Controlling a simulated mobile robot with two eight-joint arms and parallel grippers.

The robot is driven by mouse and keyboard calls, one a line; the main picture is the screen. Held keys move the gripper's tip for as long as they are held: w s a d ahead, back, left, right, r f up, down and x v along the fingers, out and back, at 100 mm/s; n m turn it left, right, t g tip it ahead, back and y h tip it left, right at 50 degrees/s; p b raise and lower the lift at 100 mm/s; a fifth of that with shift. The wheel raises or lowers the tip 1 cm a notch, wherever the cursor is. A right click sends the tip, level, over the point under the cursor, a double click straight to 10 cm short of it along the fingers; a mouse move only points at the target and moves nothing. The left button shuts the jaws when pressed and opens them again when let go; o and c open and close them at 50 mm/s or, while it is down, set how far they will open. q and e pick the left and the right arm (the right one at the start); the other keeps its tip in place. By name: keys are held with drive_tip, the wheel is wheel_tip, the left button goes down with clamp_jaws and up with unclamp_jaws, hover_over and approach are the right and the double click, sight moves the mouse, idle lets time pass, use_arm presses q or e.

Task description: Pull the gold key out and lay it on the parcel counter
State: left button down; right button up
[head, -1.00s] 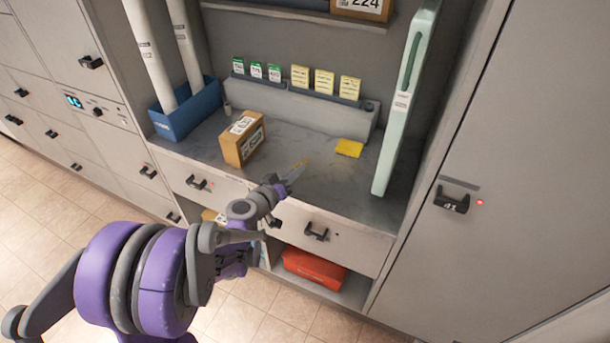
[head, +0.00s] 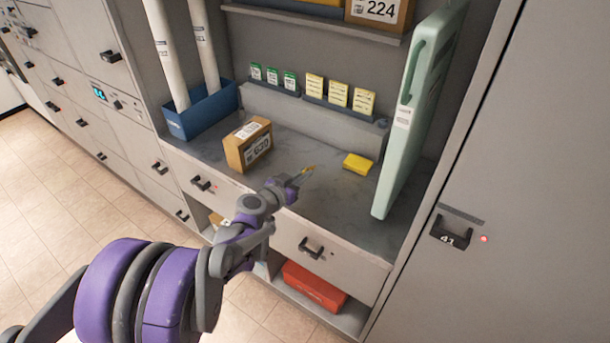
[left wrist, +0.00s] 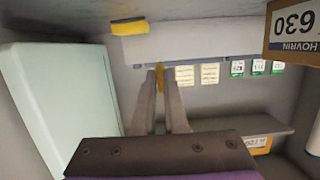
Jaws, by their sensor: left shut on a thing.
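My left gripper (head: 301,178) is shut on the small gold key (head: 310,169), with its fingers pointing away from me over the grey parcel counter (head: 345,215). In the left wrist view the gold key (left wrist: 160,78) shows as a narrow gold strip between the tips of the two fingers (left wrist: 160,88); the rest of it is hidden. I cannot tell how high the key is above the counter, or whether it touches it. My right gripper is not in view.
A cardboard parcel (head: 248,145) stands left on the counter and a yellow block (head: 357,163) lies right. A tall pale green panel (head: 415,120) bounds the right side. A blue bin (head: 200,112) with white tubes stands at the back left.

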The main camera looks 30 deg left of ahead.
use_arm(q)
drive_tip(key=b, duration=0.5)
hover_over(303, 202)
wheel_tip(303, 202, down, 6)
drive_tip(key=shift+d, duration=0.1)
drive_tip(key=shift+f+b, duration=0.8)
drive_tip(key=shift+f, duration=0.9)
drive_tip(key=c, duration=0.9)
unclamp_jaws()
drive_tip(key=shift+s, duration=0.1)
drive_tip(key=shift+p+v, duration=0.55)
drive_tip(key=shift+v, duration=1.1)
drive_tip(key=shift+p+v, duration=0.65)
drive_tip(key=shift+v, duration=2.3)
